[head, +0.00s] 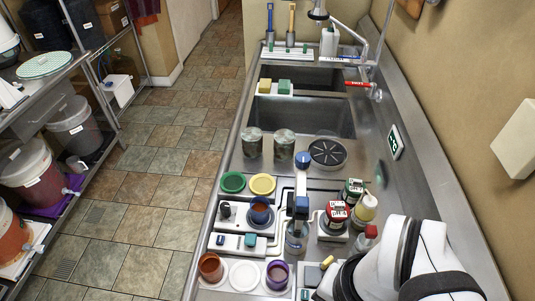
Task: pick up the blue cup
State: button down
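A small dark blue cup (260,211) with a reddish-brown inside stands upright on a pale device at the middle left of the steel counter. A brown-orange cup (210,267) and a purple cup (277,274) stand nearer the front edge of the picture. My white and black arm comes in at the lower right, and its end is not in view. I cannot see my gripper or whether it holds anything.
A dark blue upright device (300,207) stands over a clear beaker (296,238), right of the blue cup. Two glass jars (252,143) stand before the sink.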

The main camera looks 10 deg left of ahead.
dwell(0.4)
jog(key=shift+c, duration=0.4)
grip_release()
jog(key=w+a+r+n, duration=0.25)
jog(key=w+n, duration=0.35)
jog(key=w, duration=0.5)
jog(key=n+h, duration=0.2)
jog(key=n, duration=1.1)
send_over(259, 208)
jog(key=s+d, duration=0.2)
notch_tip(259, 208, down, 4)
jog(key=f, duration=0.5)
jog(key=a+f, duration=0.1)
jog(key=f, duration=0.9)
jog(key=shift+a+f, duration=0.4)
